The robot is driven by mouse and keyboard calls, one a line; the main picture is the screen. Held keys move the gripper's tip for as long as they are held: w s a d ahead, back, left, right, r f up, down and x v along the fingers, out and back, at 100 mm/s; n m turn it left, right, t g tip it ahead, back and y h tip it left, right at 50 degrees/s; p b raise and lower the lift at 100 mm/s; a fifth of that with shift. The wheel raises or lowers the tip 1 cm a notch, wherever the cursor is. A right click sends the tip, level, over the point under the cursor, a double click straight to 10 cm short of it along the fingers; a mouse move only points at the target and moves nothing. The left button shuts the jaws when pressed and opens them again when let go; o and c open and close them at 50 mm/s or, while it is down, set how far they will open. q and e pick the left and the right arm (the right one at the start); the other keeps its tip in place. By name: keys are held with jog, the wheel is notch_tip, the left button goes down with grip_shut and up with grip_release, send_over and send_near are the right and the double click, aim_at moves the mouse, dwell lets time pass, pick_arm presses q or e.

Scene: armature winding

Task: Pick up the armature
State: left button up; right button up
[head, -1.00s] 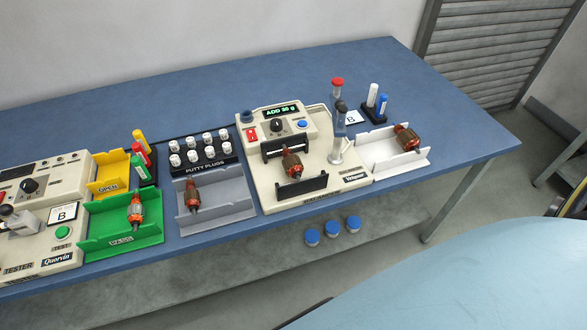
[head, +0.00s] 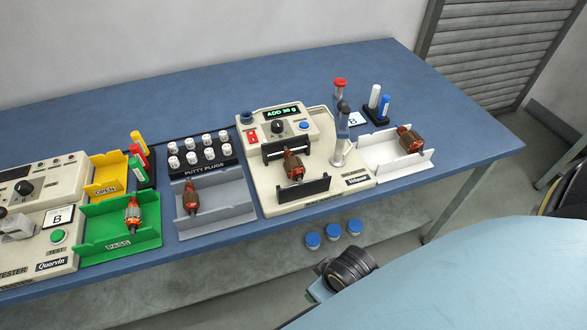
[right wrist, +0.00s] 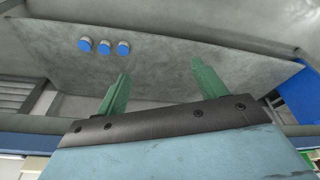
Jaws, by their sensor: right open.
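Several copper-wound armatures show in the head view. One (head: 132,209) lies in the green PASS tray, one (head: 190,197) in the grey tray, one (head: 292,165) across the black supports of the balancing machine, and one (head: 409,140) in the white tray at right. My right gripper shows in the right wrist view (right wrist: 161,82) with its two green fingers wide apart and nothing between them. It is below the bench top, facing the lower shelf, away from every armature. In the head view only a dark joint of my right arm shows, below the bench. My left gripper is not in view.
The balancing machine (head: 355,190) reads "ADD 30 g". A rack of putty plugs (head: 205,158), marker pens and a tester (head: 30,255) stand on the blue bench (head: 467,130). Three blue-capped jars (head: 333,231) sit on the lower shelf. The bench's right end is clear.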

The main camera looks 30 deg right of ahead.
notch_tip(320, 180, up, 10)
jog(key=w+f+t, duration=0.1)
jog(key=w, duration=0.1)
jog(key=m+t+y, duration=0.2)
jog(key=m+y, duration=0.2)
jog(key=m, duration=0.2)
send_near(299, 163)
jog(key=b+x, duration=0.1)
jog(key=x, duration=0.5)
jog(key=shift+w+a+b, duration=0.1)
jog(key=shift+a+b, duration=0.15)
jog(key=shift+b, duration=0.1)
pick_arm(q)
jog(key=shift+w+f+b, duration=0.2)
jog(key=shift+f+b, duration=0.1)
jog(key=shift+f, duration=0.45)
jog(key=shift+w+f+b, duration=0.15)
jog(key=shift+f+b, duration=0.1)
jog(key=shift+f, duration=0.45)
pick_arm(e)
jog(key=shift+d+x, duration=0.15)
jog(key=shift+x, duration=1.1)
jog(key=shift+d+x, duration=0.15)
jog(key=shift+x, duration=1.15)
